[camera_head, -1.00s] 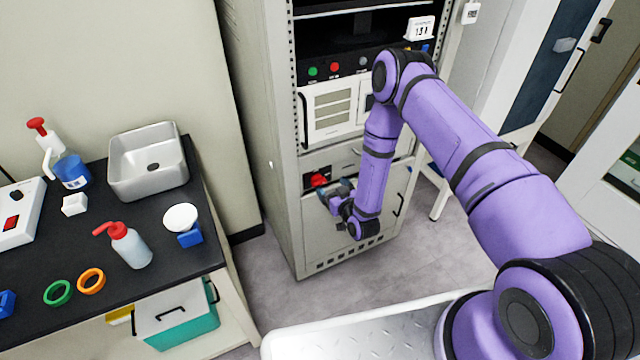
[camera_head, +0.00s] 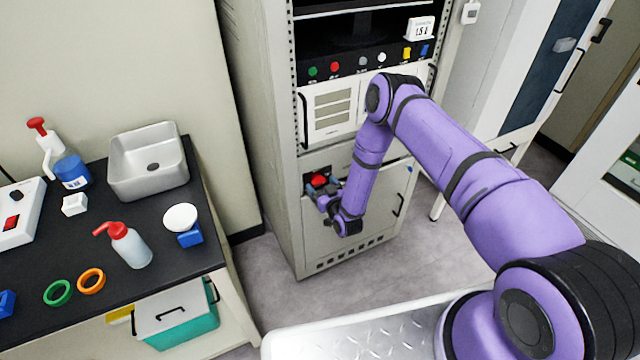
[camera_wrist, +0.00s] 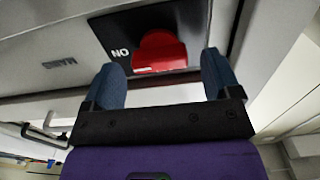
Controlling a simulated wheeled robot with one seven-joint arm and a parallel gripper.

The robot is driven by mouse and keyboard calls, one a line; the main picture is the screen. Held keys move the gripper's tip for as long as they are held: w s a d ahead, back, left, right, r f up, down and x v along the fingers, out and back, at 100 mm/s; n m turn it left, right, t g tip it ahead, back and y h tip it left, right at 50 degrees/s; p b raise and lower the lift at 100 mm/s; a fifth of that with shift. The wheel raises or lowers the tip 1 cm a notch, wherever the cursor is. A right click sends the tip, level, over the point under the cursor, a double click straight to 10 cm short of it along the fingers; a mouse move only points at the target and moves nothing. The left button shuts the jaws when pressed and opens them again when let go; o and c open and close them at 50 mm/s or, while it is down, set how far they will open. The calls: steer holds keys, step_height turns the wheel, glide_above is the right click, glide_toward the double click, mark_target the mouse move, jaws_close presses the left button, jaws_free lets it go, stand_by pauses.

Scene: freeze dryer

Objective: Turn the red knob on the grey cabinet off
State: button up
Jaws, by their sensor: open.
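The grey cabinet (camera_head: 278,200) stands at the middle of the head view. Its red knob (camera_head: 319,180) is low on the front, on a dark plate. In the wrist view the red knob (camera_wrist: 158,52) lies just ahead of and between my two blue fingertips, beside white letters reading "NO" on the black plate. My gripper (camera_head: 318,192) is at the cabinet front, right by the knob. In the wrist view my gripper (camera_wrist: 162,78) is open, with nothing held. I cannot tell whether a finger touches the knob.
Above the knob are a white vented panel (camera_head: 332,112) and a row of coloured buttons (camera_head: 335,67). A black handle (camera_head: 399,205) is on the lower door. A black bench (camera_head: 150,225) with a sink (camera_head: 148,162) and bottles stands at the left. Grey floor lies between.

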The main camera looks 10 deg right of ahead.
steer(key=shift+x, duration=0.8)
steer(key=shift+c, duration=0.5)
steer(key=c, duration=0.8)
